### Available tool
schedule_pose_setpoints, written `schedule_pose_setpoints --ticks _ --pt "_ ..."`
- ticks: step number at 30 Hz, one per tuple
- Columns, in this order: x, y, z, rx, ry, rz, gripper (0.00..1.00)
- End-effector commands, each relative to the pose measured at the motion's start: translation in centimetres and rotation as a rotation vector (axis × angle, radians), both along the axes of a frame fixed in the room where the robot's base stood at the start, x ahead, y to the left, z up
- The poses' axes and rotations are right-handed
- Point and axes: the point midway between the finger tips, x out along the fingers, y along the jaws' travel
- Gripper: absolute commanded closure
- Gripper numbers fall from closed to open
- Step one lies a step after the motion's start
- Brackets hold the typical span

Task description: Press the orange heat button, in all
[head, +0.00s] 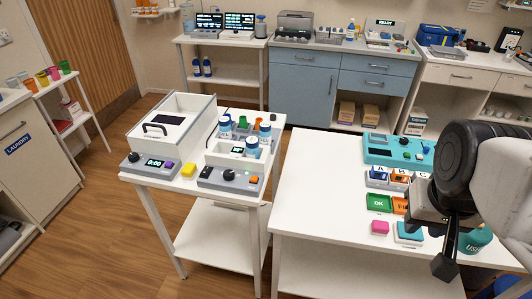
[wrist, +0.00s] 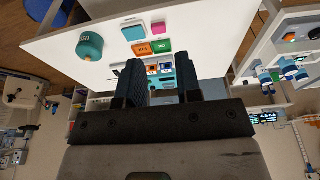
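An orange button (head: 254,181) sits at the right end of the grey control panel (head: 208,183) on the left white table, beside a black knob (head: 228,175). The panel fronts a grey block unit that holds several blue-and-white capped containers (head: 252,146). Any label on the button is too small to read. My gripper (head: 428,238) is over the right white table, well to the right of this button. In the wrist view my gripper (wrist: 162,85) has its two dark fingers apart with nothing between them. Its body hides part of the right table.
The right table holds a teal device (head: 396,150), a green OK card (head: 379,203), a pink block (head: 380,227) and a teal jar (head: 474,240). A gap separates the tables.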

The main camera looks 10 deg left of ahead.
Motion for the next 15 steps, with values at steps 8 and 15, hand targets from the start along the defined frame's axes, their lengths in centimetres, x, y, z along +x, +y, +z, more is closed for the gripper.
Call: schedule_pose_setpoints --ticks 8,15 --pt "0.0 0.0 0.0 0.0 0.0 0.0 1.0" --pt "0.0 0.0 0.0 0.0 0.0 0.0 1.0"
